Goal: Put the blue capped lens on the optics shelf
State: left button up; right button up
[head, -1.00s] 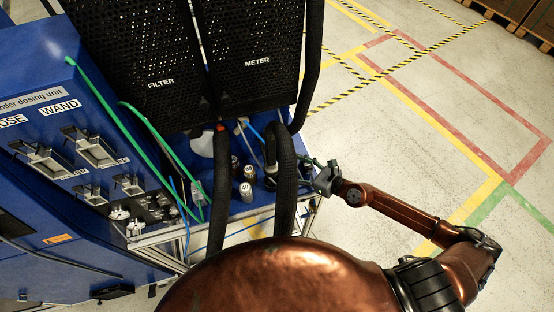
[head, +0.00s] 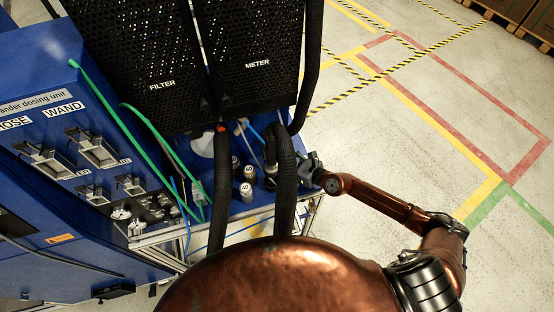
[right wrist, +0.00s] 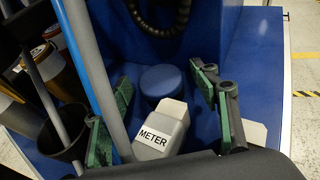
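A round, dark blue cap (right wrist: 162,80) shows in the right wrist view, standing on the blue deck; I take it for the blue capped lens, though its lower part is hidden. A grey box labelled METER (right wrist: 158,136) stands in front of it. My right gripper (right wrist: 164,88) is open, its green-padded fingers on either side of the cap and box, with nothing clamped. In the head view my right gripper (head: 311,168) is at the deck's right edge, partly behind a black hose. I cannot pick out the cap there or identify the optics shelf. My left gripper is out of view.
Black hoses (head: 284,180) hang close to my right gripper. Several small canisters (head: 246,191) stand on the blue deck (head: 222,207) to its left. Perforated panels marked FILTER and METER (head: 250,70) rise behind. A dark cup (right wrist: 65,137) holds tubes beside the gripper.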

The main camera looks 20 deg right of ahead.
aim_at(281, 160)
jog(key=c, duration=1.3)
jog(key=shift+r, duration=0.1)
jog(key=shift+s+r+p, duration=0.15)
jog(key=shift+r+p, duration=0.65)
jog(key=shift+p, duration=0.05)
notch_tip(281, 160, up, 6)
jog(key=p, duration=0.5)
jog(key=s, duration=1.9)
jog(key=shift+s+d+f, duration=0.3)
jog(key=shift+s+f, duration=0.05)
